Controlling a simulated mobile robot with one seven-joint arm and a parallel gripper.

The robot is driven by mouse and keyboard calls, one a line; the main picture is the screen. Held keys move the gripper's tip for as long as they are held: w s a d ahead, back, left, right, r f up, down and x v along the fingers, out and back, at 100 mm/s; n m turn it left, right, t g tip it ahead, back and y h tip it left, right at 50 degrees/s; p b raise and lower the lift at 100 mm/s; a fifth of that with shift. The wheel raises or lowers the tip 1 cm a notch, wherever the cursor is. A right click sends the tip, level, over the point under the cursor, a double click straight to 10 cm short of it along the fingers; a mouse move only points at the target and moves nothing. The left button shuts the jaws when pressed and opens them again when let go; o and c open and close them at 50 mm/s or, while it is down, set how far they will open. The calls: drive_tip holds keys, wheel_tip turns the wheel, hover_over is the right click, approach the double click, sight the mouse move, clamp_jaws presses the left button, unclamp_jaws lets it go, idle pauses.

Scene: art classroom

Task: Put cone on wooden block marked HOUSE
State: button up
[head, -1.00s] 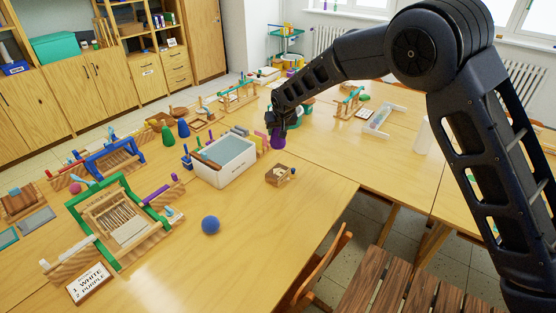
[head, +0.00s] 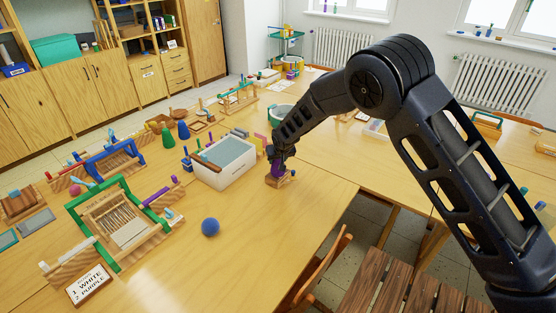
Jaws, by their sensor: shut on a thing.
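My gripper (head: 277,157) is shut on a purple cone (head: 277,169), of which only a small part shows below the fingers. The cone is at a small wooden block (head: 273,183) on the near table, left of the table's right edge. I cannot tell whether the cone touches the block or is just above it. The marking on the block is not readable at this size, and the gripper and cone hide part of its top.
A white bin (head: 222,172) stands just left of the block. A blue ball (head: 210,226) lies nearer on the table. A green loom frame (head: 118,222) is at left. A green cone (head: 168,138) and a blue cone (head: 183,130) stand farther back.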

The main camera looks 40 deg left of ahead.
drive_tip(key=shift+f, duration=0.15)
drive_tip(key=o, duration=1.1)
drive_tip(key=shift+c, duration=0.2)
drive_tip(key=shift+s+r, duration=0.1)
drive_tip(key=shift+r, duration=0.35)
drive_tip(key=v, duration=1.1)
drive_tip(key=shift+s+d, duration=0.15)
drive_tip(key=shift+r, duration=0.15)
